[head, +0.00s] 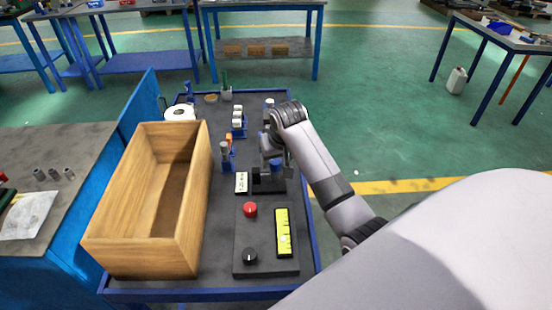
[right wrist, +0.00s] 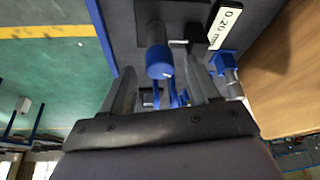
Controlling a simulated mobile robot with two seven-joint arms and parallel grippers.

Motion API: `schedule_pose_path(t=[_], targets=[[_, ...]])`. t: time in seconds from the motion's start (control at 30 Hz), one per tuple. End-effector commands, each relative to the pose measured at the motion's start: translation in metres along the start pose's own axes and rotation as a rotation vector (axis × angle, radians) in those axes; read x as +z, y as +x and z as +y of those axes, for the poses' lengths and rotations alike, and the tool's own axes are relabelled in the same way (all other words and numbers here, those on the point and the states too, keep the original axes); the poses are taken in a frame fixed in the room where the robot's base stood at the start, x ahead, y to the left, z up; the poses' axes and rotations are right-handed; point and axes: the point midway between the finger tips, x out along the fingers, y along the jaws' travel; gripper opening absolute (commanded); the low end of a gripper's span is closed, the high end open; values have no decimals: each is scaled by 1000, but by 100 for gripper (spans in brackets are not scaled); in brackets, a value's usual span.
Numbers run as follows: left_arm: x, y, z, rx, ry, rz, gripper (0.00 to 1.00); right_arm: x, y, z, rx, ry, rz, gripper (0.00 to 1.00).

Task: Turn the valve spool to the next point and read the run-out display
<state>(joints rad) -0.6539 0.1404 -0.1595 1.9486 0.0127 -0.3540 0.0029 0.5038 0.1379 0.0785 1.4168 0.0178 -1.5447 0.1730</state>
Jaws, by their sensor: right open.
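The valve spool seems to be the part with a blue cylindrical end (right wrist: 160,62) and a grey shaft, on a dark stand (right wrist: 185,28). In the head view the blue part (head: 277,164) is partly hidden by my right gripper (head: 277,152). In the right wrist view my right gripper (right wrist: 162,88) is open, one finger on each side of the blue end; I cannot tell whether they touch it. The small white run-out display (right wrist: 226,24) beside the stand reads 0.20 mm; it also shows in the head view (head: 241,183). My left gripper is not in view.
A wooden box (head: 192,220) takes up the cart's left side. A dark panel (head: 265,262) with a red button (head: 250,209), black knob (head: 250,256) and yellow-green strip (head: 283,232) lies in front. Small blue fixtures (head: 227,158) stand left of the gripper. A tape roll (head: 180,113) lies behind the box.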

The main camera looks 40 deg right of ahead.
Motion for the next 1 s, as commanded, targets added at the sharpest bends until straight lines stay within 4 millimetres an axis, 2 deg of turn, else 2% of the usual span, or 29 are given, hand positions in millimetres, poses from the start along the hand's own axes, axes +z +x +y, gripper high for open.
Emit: schedule_pose_path(t=[0.17,0.43,0.47,0.6,0.63,1.0], targets=[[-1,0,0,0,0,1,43,0,9,0,0,-1,-1,60],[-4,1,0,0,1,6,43,0,10,0,0,-1,1,60],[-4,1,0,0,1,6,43,0,10,0,0,-1,1,57],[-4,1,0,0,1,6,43,0,10,0,0,-1,1,11],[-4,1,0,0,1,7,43,0,10,0,0,-1,1,4],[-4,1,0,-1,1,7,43,0,10,1,-17,-43,1,5]])
